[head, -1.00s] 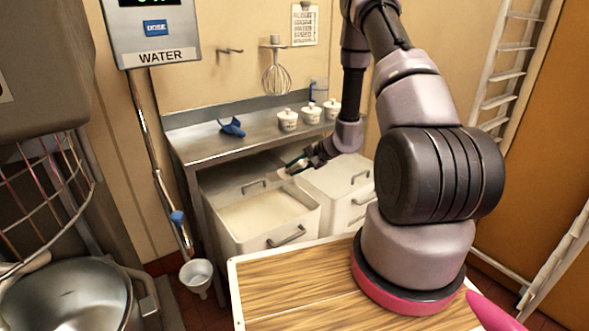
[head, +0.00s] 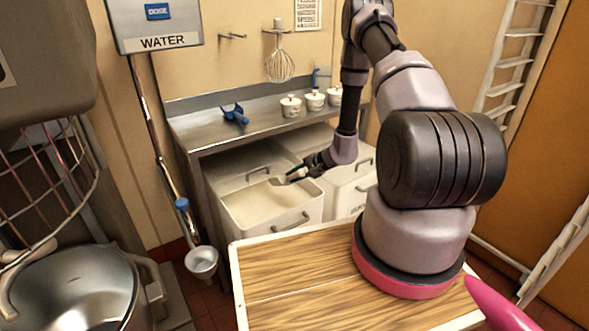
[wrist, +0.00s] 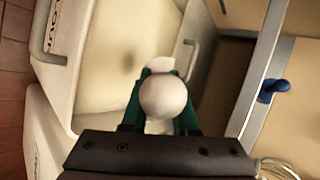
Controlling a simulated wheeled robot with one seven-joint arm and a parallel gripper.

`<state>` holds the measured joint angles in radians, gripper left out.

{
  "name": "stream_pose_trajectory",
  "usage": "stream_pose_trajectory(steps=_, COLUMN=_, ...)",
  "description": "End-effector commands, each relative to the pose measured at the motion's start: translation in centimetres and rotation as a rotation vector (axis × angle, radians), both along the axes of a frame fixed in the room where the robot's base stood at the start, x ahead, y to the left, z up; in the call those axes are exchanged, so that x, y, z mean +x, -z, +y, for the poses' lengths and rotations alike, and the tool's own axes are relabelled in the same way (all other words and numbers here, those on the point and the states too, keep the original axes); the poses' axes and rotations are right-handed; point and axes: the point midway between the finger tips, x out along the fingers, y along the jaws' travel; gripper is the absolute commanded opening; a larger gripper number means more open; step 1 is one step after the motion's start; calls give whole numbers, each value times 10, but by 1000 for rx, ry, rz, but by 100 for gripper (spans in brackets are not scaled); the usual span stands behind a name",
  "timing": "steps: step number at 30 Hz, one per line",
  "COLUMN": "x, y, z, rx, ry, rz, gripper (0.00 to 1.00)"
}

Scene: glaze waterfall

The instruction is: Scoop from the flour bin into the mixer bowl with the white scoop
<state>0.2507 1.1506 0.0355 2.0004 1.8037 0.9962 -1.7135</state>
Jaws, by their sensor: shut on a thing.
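My gripper (head: 302,171) is shut on the white scoop (head: 280,180), over the right rear part of the flour bin (head: 268,238). In the wrist view, the green fingers of my gripper (wrist: 165,103) close on the scoop's round white end (wrist: 165,97), which hides most of the scoop. The bin is open and holds pale flour (head: 258,206). A dark shadow lies on the flour beside the scoop in the wrist view; I cannot tell whether the scoop touches the flour. The steel mixer bowl (head: 75,290) stands at the lower left.
A steel shelf (head: 200,134) overhangs the bin's back, carrying a blue scoop (head: 236,114) and small white lidded pots (head: 291,106). A second white bin (head: 345,190) stands right of the flour bin. A wooden top (head: 290,275) is in front. The mixer's wire guard (head: 45,185) rises above the bowl.

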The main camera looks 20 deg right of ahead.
Motion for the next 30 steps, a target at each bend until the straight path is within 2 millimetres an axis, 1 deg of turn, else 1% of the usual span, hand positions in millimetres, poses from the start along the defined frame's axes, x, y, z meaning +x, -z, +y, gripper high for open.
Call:
stream_pose_trajectory(steps=1, x=0, y=7, z=0, rx=1, ry=2, rz=2, gripper=0)
stream_pose_trajectory(steps=11, x=3, y=47, z=2, rx=2, ry=1, rz=2, gripper=0)
stream_pose_trajectory(steps=30, x=18, y=119, z=7, rx=1, ry=-1, rz=0, gripper=0)
